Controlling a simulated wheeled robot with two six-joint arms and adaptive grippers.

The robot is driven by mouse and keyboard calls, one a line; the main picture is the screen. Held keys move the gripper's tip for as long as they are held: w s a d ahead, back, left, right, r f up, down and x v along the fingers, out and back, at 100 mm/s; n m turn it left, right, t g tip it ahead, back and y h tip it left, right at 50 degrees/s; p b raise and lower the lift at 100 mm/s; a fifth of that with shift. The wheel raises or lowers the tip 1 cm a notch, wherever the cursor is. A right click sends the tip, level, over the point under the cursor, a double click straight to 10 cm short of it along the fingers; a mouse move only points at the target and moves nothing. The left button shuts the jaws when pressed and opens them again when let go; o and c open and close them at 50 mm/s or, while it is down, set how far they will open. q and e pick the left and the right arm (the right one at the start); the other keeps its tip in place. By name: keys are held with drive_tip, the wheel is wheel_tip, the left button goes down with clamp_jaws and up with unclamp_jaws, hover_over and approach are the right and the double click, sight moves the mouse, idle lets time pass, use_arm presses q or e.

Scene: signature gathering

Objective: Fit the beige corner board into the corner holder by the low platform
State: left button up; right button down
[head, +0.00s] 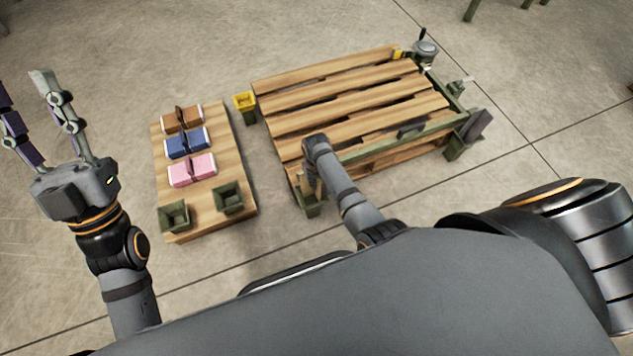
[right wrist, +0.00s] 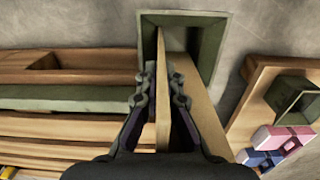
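The beige corner board (right wrist: 198,100) stands at the front left corner of the low pallet platform (head: 345,95). In the right wrist view its far end reaches inside the opening of the green corner holder (right wrist: 212,20). The same holder (head: 309,206) shows below my right gripper in the head view. My right gripper (right wrist: 162,72) has its fingers closed in on the board, one on each side of one flange. How deep the board sits is hidden. My left gripper (head: 28,118) is open and empty, with fingers spread, left of the small wooden board.
A small wooden board (head: 238,165) left of the platform carries brown, blue and pink packs (head: 191,169) and two green bins (head: 174,216). A grey round device (head: 425,50) is at the far right corner.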

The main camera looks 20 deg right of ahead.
drive_tip(key=shift+f, duration=0.15)
drive_tip(key=c, duration=1.5)
unclamp_jaws()
